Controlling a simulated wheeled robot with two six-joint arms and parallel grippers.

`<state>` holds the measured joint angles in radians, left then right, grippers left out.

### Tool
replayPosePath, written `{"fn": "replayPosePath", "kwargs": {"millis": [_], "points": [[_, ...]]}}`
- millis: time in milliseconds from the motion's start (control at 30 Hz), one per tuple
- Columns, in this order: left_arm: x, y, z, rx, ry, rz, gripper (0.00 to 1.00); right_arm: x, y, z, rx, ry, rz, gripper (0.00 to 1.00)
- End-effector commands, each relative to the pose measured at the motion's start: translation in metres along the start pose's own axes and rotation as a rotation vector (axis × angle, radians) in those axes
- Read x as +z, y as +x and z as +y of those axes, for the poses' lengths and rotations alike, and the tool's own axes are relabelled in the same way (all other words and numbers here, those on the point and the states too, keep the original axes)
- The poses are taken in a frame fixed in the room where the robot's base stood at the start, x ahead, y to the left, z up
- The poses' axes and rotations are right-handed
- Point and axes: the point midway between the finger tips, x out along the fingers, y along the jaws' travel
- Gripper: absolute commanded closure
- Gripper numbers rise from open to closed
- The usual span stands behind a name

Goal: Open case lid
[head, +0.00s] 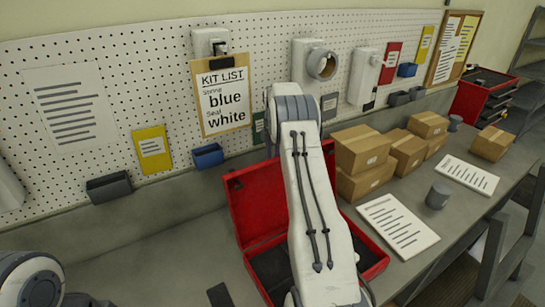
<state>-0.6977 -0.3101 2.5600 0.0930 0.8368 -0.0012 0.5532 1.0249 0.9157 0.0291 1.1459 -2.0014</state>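A red case (372,262) lies on the workbench, with a dark interior showing beside my arm. Its red lid (247,208) stands raised at the back, tilted toward the pegboard, so the case is open. A white link of my arm crosses in front of the case and hides the middle of both lid and base. Part of my other arm shows at the bottom left. I cannot make out either gripper.
Cardboard boxes (360,148) are stacked right of the case. A paper sheet (398,226) and a grey cup (438,195) lie right of it. A kit list clipboard (224,97) hangs behind on the pegboard. The bench left of the case is mostly clear.

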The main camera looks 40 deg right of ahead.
Motion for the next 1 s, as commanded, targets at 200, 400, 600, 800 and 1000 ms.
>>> {"fn": "replayPosePath", "kwargs": {"millis": [200,400,600,800,1000], "points": [[0.0,0.0,0.0,0.0,0.0,0.0,0.5,0.001,-0.002,0.001,0.006,0.0,-0.004,0.5],[0.0,0.007,-0.001,0.0,0.0,0.0,0.5,0.001,-0.011,0.002,0.008,-0.001,-0.005,0.5],[0.001,0.025,-0.002,0.0,0.001,0.001,0.5,0.001,-0.048,0.003,0.012,-0.001,-0.007,0.5],[0.001,0.029,-0.002,0.0,0.002,0.001,0.5,0.001,-0.088,0.002,0.007,0.0,-0.004,0.5],[0.001,0.029,-0.002,0.0,0.002,0.001,0.5,0.001,-0.105,0.0,0.002,0.001,-0.002,0.5]]}}
